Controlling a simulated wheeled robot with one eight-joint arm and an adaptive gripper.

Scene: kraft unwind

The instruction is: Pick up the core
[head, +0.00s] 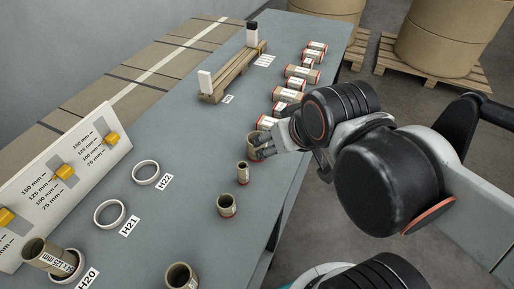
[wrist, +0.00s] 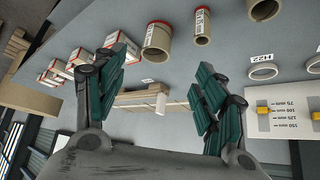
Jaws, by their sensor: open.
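Several brown cardboard cores stand upright on the grey table. The one nearest my gripper is a wide core (head: 255,152), partly hidden by the fingers in the head view; a wide core with a label (wrist: 157,40) shows ahead of the fingers in the wrist view. A thinner core (head: 243,173) stands beside it and also shows in the wrist view (wrist: 202,28). Another core (head: 227,206) stands closer to the front, and one more (head: 180,276) at the bottom edge. My gripper (head: 277,138) is open, its fingers wide apart in the wrist view (wrist: 160,62), with nothing between them.
A tilted core (head: 48,256) rests at a white ring by label H20. Empty white rings (head: 109,214) lie by H21 and H22. A gauge board (head: 62,175) with yellow sliders stands left. Red-ended rolls (head: 303,72) line the far right edge. A wooden rack (head: 235,72) stands behind.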

